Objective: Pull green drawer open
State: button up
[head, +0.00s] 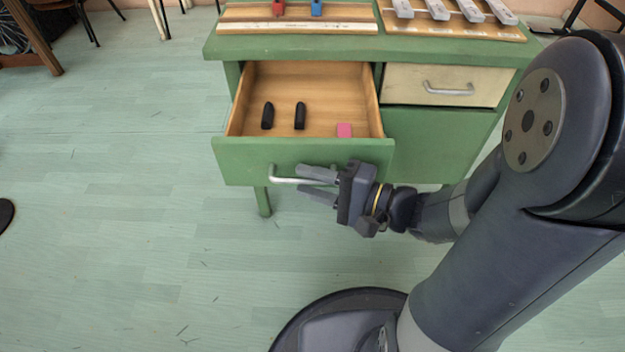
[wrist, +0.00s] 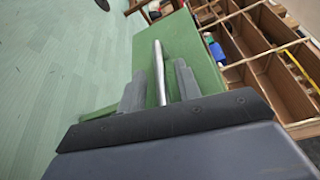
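The green drawer (head: 240,176) is pulled out from the left side of the green desk, and its wooden inside shows in the head view. Its silver bar handle (head: 285,181) is on the green front. My gripper (head: 318,184) is at the right part of this handle, with one finger above it and one below. In the wrist view, the handle (wrist: 158,62) runs between the two fingers, with narrow gaps visible on both sides. The gripper looks open around the handle. The green front (wrist: 181,42) lies behind the fingers there.
The desk top (head: 365,46) holds red, blue and several grey-white items. A compartmented wooden structure (wrist: 268,70) shows in the wrist view.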

jog(key=shift+d, duration=0.1)
jog(key=shift+v, duration=0.85)
jog(key=p+v, duration=0.1)
jog(key=v, duration=0.8)
jog(key=shift+p, duration=0.4)
jog(key=b+x, duration=0.1)
jog(key=x, duration=0.9)
jog(key=shift+a+b, duration=0.3)
jog(key=shift+b, duration=0.1)
jog(key=shift+w, duration=0.1)
jog(key=shift+a, duration=0.1)
